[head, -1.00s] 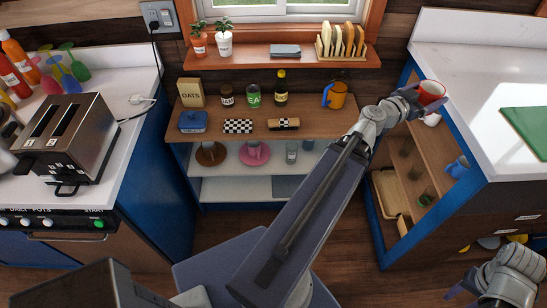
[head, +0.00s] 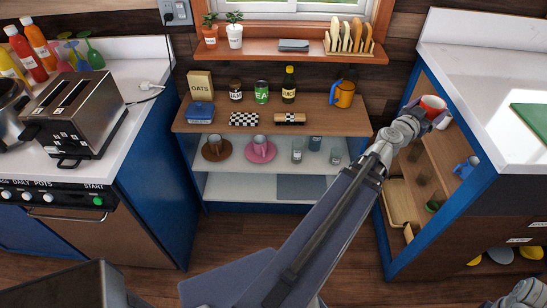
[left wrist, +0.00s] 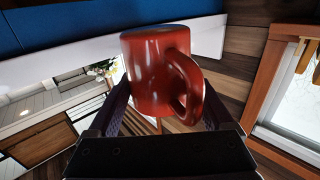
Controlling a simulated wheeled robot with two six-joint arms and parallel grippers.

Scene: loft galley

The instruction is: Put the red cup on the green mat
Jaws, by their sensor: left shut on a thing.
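The red cup (head: 433,103) is held by my left gripper (head: 427,113) in the head view, in front of the open-sided shelf cabinet at the right. In the left wrist view the red cup (left wrist: 158,75) sits between the two fingers (left wrist: 165,110), with its handle to the right. The green mat (head: 532,121) lies flat on the white counter at the right, partly cut off by the picture edge. The cup is to the left of the mat, apart from it. My right gripper does not show; only a piece of that arm is at the lower right corner.
The white counter (head: 480,95) has clear room left of the mat. Below its left end, open shelves hold a blue mug (head: 466,167) and other cups. A toaster (head: 80,115) is at left.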

